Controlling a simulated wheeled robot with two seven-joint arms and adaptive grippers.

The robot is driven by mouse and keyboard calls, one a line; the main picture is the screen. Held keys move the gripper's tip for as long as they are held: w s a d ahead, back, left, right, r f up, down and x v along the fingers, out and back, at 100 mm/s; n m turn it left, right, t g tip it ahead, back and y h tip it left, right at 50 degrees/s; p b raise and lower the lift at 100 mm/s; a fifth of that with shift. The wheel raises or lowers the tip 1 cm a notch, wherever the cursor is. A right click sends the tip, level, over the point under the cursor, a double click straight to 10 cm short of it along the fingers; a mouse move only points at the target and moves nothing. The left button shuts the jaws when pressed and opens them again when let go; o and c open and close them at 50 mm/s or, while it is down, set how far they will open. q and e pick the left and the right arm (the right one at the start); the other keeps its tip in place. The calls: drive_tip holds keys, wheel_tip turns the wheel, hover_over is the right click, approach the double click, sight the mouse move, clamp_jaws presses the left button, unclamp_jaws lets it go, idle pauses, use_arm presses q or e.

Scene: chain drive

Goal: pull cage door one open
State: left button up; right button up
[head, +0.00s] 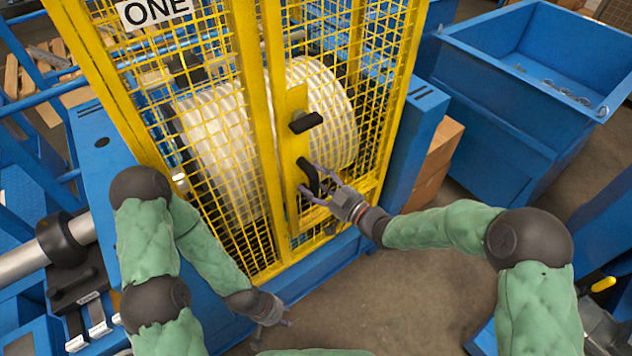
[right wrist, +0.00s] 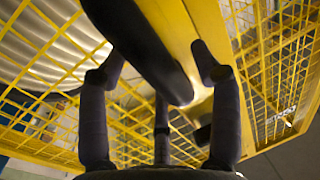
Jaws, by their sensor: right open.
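The yellow mesh cage carries a white sign reading ONE (head: 153,10). Its door (head: 370,110) looks shut in the head view. A yellow plate (head: 291,150) on the door bears a black knob (head: 305,122) and, below it, a black handle (head: 309,176). My right gripper (head: 317,184) is at the handle with its fingers spread. In the right wrist view, the dark handle bar (right wrist: 140,45) runs between the open fingers of the right gripper (right wrist: 158,72); contact cannot be told. My left gripper (head: 275,333) hangs low in front of the cage, empty, with fingers apart.
A large pale ribbed drum (head: 222,150) sits behind the mesh. A blue bin (head: 510,110) and cardboard boxes (head: 436,160) stand to the right. A blue frame (head: 95,150) is at the left. Floor (head: 420,295) in front of the cage is clear.

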clamp_jaws()
drive_tip(key=shift+d, duration=0.1)
